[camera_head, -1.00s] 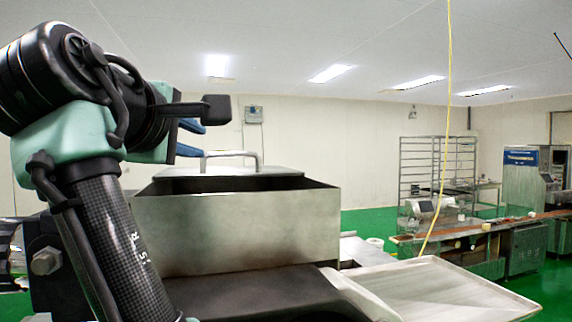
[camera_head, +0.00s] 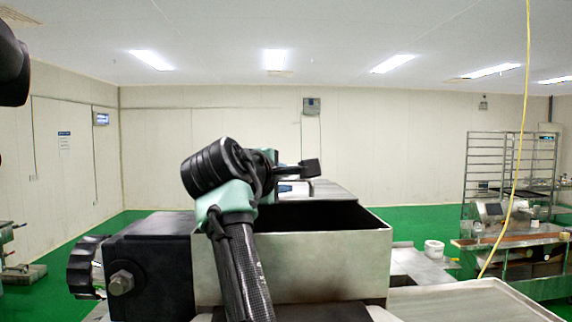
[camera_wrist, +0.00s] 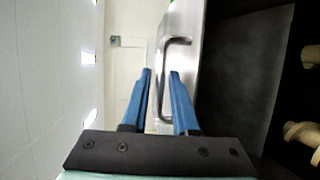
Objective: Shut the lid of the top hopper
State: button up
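The top hopper (camera_head: 330,268) is a steel box with an open top and a dark inside; it also shows in the wrist view (camera_wrist: 240,80). Its steel lid (camera_head: 335,192) stands away from the opening at the back, partly hidden by my arm. In the wrist view the lid (camera_wrist: 183,20) carries a bent bar handle (camera_wrist: 162,90). My gripper (camera_wrist: 161,73) has two blue fingers, apart, with the handle bar seen between their tips; I cannot tell whether they touch it.
A black block with a knob (camera_head: 85,267) sits left of the hopper. A pale tray (camera_head: 470,302) is at the lower right. A yellow cord (camera_head: 522,140) hangs at the right. A wire rack (camera_head: 490,165) and a bench machine (camera_head: 500,215) stand farther back. Green floor is clear behind left.

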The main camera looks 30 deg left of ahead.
jog(key=shift+w+a+f, duration=0.1)
jog(key=shift+w+a, duration=0.05)
jog(key=shift+w, duration=0.4)
grip_shut()
dwell(1.1)
